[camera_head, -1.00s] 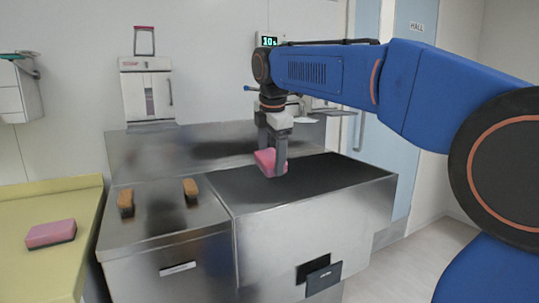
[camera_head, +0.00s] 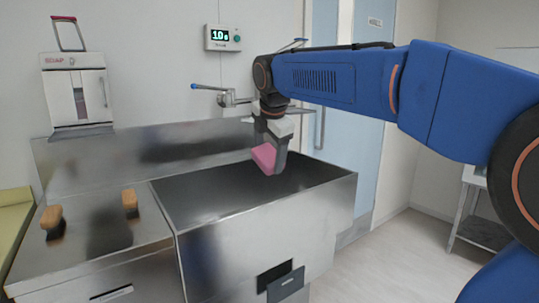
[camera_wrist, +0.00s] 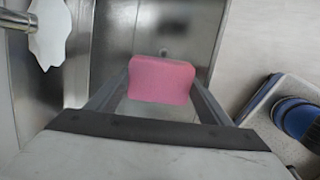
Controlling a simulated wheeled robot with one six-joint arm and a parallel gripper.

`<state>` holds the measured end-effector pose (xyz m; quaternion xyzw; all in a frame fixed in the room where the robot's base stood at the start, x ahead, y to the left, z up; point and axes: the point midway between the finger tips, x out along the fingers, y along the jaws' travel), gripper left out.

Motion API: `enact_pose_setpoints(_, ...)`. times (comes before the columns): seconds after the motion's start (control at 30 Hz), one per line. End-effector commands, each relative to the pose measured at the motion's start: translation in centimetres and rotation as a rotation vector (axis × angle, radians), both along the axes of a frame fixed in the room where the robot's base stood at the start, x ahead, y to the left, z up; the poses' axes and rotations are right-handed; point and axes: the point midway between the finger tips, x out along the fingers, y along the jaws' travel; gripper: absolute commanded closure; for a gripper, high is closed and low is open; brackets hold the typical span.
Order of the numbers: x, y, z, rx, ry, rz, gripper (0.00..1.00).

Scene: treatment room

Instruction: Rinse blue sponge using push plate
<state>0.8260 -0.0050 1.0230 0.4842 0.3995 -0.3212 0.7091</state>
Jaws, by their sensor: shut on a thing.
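My gripper (camera_head: 270,166) is shut on a pink sponge (camera_head: 262,157). It holds the sponge over the steel basin (camera_head: 330,172), around rim height. The sponge also shows between the fingers in the wrist view (camera_wrist: 162,80), with the basin's drain (camera_wrist: 163,52) beyond it. No blue sponge shows. A dark plate (camera_head: 285,283), which looks like the push plate, sits low on the basin's front. A tap (camera_head: 228,98) reaches out from the back wall; part of it shows at the upper left of the wrist view (camera_wrist: 18,21).
Two wooden-handled brushes (camera_head: 129,200) stand on the steel counter (camera_head: 85,262) left of the basin. A small lit display (camera_head: 222,38) hangs on the wall. A white dispenser (camera_head: 78,92) stands behind the counter. Open floor (camera_head: 375,265) lies right of the basin, with a metal shelf (camera_head: 478,235) beyond.

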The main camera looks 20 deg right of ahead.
Motion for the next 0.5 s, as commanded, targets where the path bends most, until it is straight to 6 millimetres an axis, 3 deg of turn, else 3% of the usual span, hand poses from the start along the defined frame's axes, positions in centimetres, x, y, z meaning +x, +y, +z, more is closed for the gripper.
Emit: enact_pose_setpoints(0.5, 4.1, -0.6, -0.9, 0.000, 0.001, -0.001, 0.45)
